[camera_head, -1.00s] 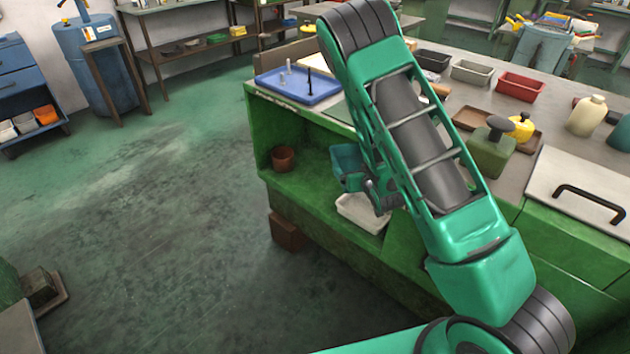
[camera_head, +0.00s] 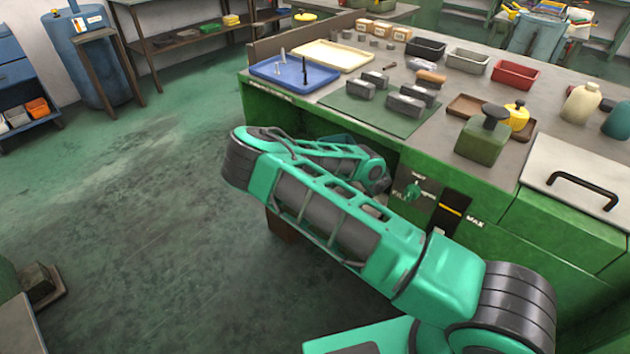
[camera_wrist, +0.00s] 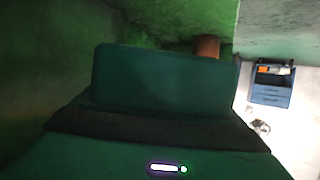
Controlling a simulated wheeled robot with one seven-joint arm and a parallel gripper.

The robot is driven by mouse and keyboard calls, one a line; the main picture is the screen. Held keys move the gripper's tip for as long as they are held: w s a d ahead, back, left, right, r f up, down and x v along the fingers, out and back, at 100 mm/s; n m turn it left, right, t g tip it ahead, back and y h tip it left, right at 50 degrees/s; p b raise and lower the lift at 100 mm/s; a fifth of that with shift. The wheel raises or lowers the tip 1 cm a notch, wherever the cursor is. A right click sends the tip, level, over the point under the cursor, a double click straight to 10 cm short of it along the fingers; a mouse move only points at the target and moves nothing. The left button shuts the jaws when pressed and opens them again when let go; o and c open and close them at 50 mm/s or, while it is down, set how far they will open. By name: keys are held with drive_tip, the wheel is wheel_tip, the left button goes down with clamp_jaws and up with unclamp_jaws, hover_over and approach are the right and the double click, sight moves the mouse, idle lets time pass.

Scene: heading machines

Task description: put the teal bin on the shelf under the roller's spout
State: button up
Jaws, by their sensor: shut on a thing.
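The teal bin (camera_wrist: 165,80) fills the middle of the wrist view, dark and close in front of my gripper (camera_wrist: 150,122), which is shut on it. In the head view, a small dark teal edge (camera_head: 343,138), likely the bin, shows above my arm at the bench opening. My arm hides the rest of it and my gripper there. The shelf is the open space (camera_head: 300,122) in the green bench's side; my arm covers most of it. I cannot make out the roller's spout.
A reddish-brown pot (camera_wrist: 207,47) stands beyond the bin in the wrist view. A brown block (camera_head: 280,226) is on the floor below my arm. The bench top holds a blue tray (camera_head: 294,84) and grey blocks on a green mat (camera_head: 372,117).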

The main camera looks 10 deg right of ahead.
drive_tip(key=shift+w+a+f+n+y, duration=0.15)
drive_tip(key=shift+w+a+n+y, duration=0.2)
drive_tip(key=shift+w+a, duration=0.3)
drive_tip(key=shift+w+a+f+n+y, duration=0.1)
drive_tip(key=shift+w+a+n+y, duration=0.3)
drive_tip(key=shift+w, duration=0.3)
drive_tip(key=w+a+f+n+g+y, duration=0.1)
drive_tip(key=a+f+n+y, duration=0.1)
drive_tip(key=a, duration=0.5)
drive_tip(key=w+a+f+n+g+y, duration=0.1)
drive_tip(key=a+f+n+y, duration=0.2)
drive_tip(key=a, duration=0.4)
drive_tip(key=shift+w+a+g, duration=0.2)
drive_tip(key=shift+a+g, duration=0.05)
drive_tip(key=shift+g, duration=0.15)
drive_tip(key=shift+d+f, duration=0.1)
drive_tip(key=w+d+f, duration=0.2)
drive_tip(key=d, duration=0.1)
drive_tip(key=w+d+f, duration=0.2)
drive_tip(key=d, duration=0.1)
drive_tip(key=w+d+f, duration=0.2)
drive_tip(key=d+f, duration=0.1)
drive_tip(key=d, duration=0.1)
drive_tip(key=shift+f+y, duration=0.25)
drive_tip(key=shift+f, duration=1.5)
drive_tip(key=shift+f, duration=0.15)
drive_tip(key=o, duration=1)
